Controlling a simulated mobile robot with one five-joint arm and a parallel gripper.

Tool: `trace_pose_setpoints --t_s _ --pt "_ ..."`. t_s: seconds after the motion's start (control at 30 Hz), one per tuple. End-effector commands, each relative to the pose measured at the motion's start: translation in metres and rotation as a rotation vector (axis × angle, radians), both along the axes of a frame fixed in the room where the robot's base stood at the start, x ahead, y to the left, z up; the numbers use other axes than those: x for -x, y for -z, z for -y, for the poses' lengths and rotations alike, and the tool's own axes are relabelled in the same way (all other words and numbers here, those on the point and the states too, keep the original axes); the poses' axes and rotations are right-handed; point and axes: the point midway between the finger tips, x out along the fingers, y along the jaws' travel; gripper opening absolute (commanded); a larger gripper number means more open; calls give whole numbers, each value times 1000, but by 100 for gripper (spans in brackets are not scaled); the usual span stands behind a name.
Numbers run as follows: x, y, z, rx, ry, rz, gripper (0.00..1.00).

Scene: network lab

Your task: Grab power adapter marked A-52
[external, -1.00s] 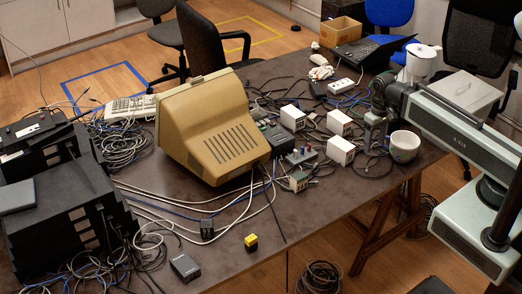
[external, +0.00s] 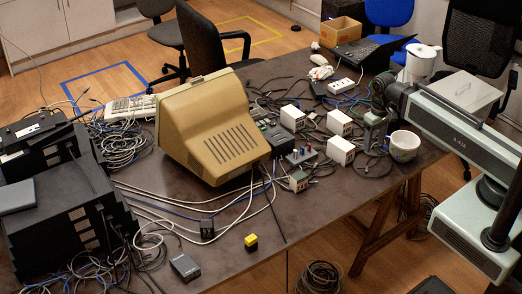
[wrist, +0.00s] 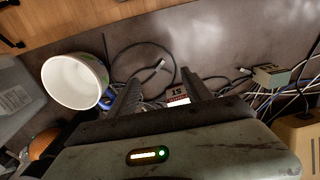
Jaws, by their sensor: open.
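Three white box-shaped adapters lie among the cables in the external view: one at the back left (external: 292,118), one at the back right (external: 339,122) and one in front (external: 341,151). Their markings cannot be read there. My gripper (wrist: 162,92) is open, and its two dark fingers point down at the table. In the wrist view, part of a white block with a dark marking (wrist: 178,101) shows between the fingers, close to the right one. The marking is too small to read surely, and my gripper's body hides the block's lower part.
A white cup (external: 404,147) stands close beside my gripper, at left in the wrist view (wrist: 75,82). Loose cables surround the adapters. A beige monitor (external: 212,125) stands left of them. A small grey-green box (wrist: 271,76) lies right of the fingers.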

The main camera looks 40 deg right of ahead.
Motion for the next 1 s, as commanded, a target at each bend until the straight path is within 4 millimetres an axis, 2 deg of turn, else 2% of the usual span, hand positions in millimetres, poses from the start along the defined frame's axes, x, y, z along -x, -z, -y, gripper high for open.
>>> trace_pose_setpoints --t_s 0.1,0.2,0.5,0.8,1.0 --pt "0 0 0 0 0 0 58" --pt "0 0 0 0 0 0 76" --pt "0 -4 0 0 0 0 76" --pt "0 -71 0 0 -1 1 76" --pt "-3 -104 -1 -3 -14 11 76"
